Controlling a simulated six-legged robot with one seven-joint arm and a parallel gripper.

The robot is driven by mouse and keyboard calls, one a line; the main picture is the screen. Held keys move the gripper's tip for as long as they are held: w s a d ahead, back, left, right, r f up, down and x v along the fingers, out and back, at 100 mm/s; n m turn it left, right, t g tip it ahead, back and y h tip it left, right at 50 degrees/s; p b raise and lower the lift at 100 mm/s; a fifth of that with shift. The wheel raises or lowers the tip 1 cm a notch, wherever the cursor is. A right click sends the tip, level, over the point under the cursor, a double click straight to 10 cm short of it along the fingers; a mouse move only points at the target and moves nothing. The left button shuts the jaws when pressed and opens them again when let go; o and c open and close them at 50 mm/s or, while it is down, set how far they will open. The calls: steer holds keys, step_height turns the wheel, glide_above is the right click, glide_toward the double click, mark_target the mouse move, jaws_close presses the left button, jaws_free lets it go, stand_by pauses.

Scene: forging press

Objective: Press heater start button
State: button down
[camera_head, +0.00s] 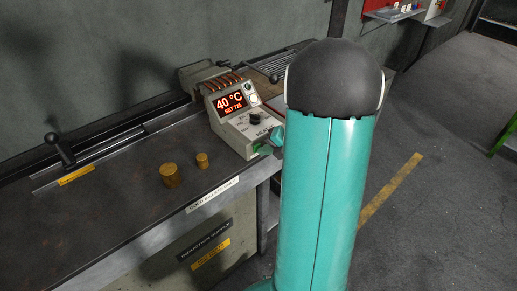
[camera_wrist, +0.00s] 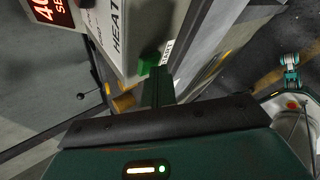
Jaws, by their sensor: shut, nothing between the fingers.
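The heater control box (camera_head: 236,118) stands on the workbench, with a red display reading 40 °C and SET 725. Its green start button (camera_head: 259,148) is low on the front, partly hidden by the teal end of my arm. In the wrist view the green button (camera_wrist: 148,64) shows beside a small white label, below the HEAT lettering on the box (camera_wrist: 125,40). My gripper (camera_wrist: 157,80) is shut and empty, its tip right at the button. I cannot tell whether it touches or presses it.
Two brass-coloured cylinders (camera_head: 170,175) (camera_head: 202,160) stand on the dark workbench (camera_head: 110,215), left of the box. A black-knobbed lever (camera_head: 60,150) is at the far left. My arm covers the right middle of the head view. Open floor (camera_head: 455,190) lies to the right.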

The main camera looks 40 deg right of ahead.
steer(key=shift+s, duration=0.8)
steer(key=s, duration=0.5)
stand_by(0.8)
